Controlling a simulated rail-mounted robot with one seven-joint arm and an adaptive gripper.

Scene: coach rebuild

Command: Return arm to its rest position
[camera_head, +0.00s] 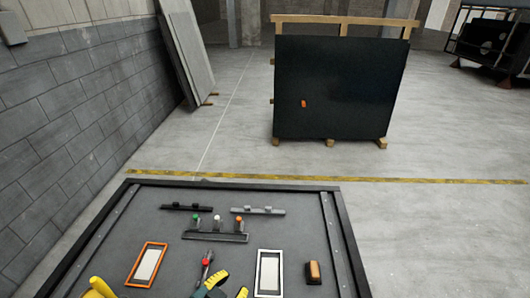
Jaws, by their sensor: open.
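A dark work table (333,222) with raised black edges fills the lower part of the view. On it stand a small rack (214,237) with green, white and orange topped pieces, an orange-rimmed frame (136,263), a white-rimmed frame (260,273) and a dark block with an orange top (314,272). Another yellow item (100,287) is cut off at the bottom left.
Two short bars, one dark (186,207) and one grey (258,211), lie near the table's far edge. A large black panel (340,85) stands on wooden supports beyond a yellow floor line (400,180). A block wall (70,110) borders the left. The floor to the right is clear.

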